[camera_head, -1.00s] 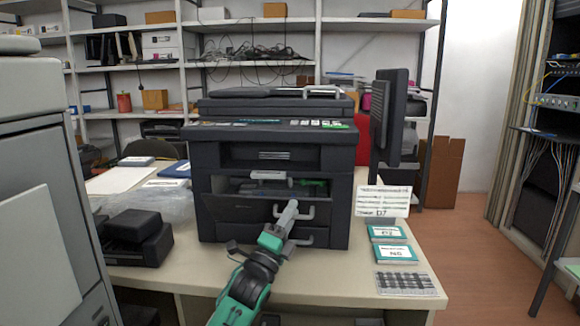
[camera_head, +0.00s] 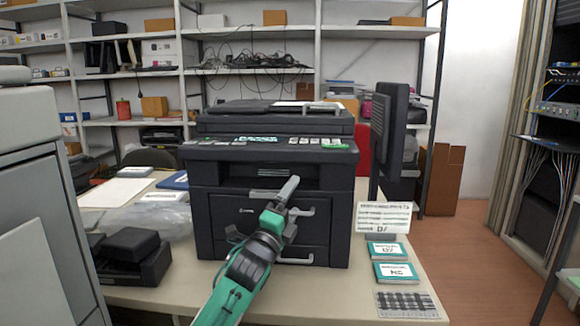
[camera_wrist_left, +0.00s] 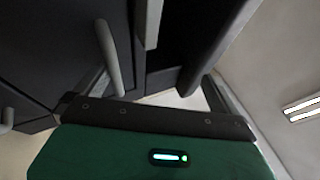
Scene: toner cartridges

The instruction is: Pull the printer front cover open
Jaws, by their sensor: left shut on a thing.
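The printer (camera_head: 203,222) is a dark grey block on the table. Its front cover (camera_head: 235,222), a dark panel with a small logo, looks upright and flush or nearly flush with the body. A light grey handle (camera_head: 303,211) sits on the cover's right side. My left gripper (camera_head: 288,192) reaches up in front of the cover and is shut on this handle; a finger hides its left end. In the left wrist view, dark printer panels (camera_wrist_left: 60,50) and a pale bar (camera_wrist_left: 108,55) are close to the gripper. The right gripper is not in view.
Boxes with teal labels (camera_head: 397,272) and a small sign (camera_head: 383,217) stand right of the printer. A monitor (camera_head: 385,130) is behind them. A black device (camera_head: 130,255) is at the left. A lower handle (camera_head: 295,261) is below the cover. A grey cabinet (camera_head: 45,220) rises at left.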

